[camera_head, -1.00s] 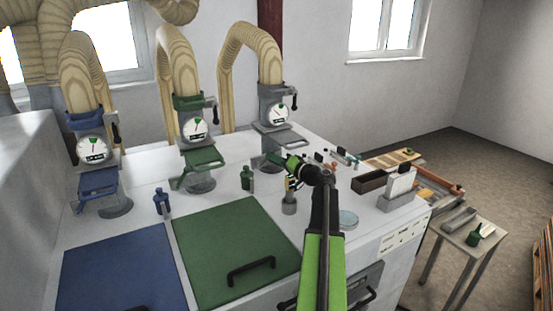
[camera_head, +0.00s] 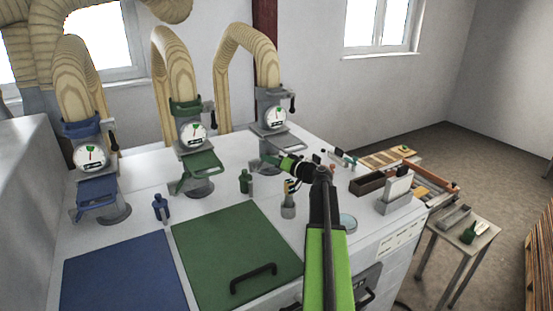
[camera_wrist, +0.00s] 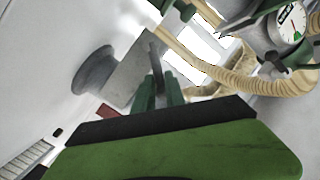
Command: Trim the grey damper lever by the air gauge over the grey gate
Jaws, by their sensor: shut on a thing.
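The grey gate (camera_head: 286,141) stands at the back right of the white bench, below a round air gauge (camera_head: 275,117) with a green mark. A dark-handled lever (camera_head: 293,103) is on the right of the grey pipe collar, clear of my gripper. My gripper (camera_head: 268,160) is low at the left front of the grey gate. In the wrist view its green fingers (camera_wrist: 160,92) are shut on a dark grey bar (camera_wrist: 156,62) beside a grey plate (camera_wrist: 128,68) and a round grey foot (camera_wrist: 95,70). The fingers hide the bar's lower end.
The green gate (camera_head: 203,162) and blue gate (camera_head: 97,190) stand to the left. Small green (camera_head: 245,182) and blue (camera_head: 160,207) bottle-like pieces stand in front. A grey cup (camera_head: 288,210) and a dark box (camera_head: 368,183) are near my arm. Green and blue lids cover the front left.

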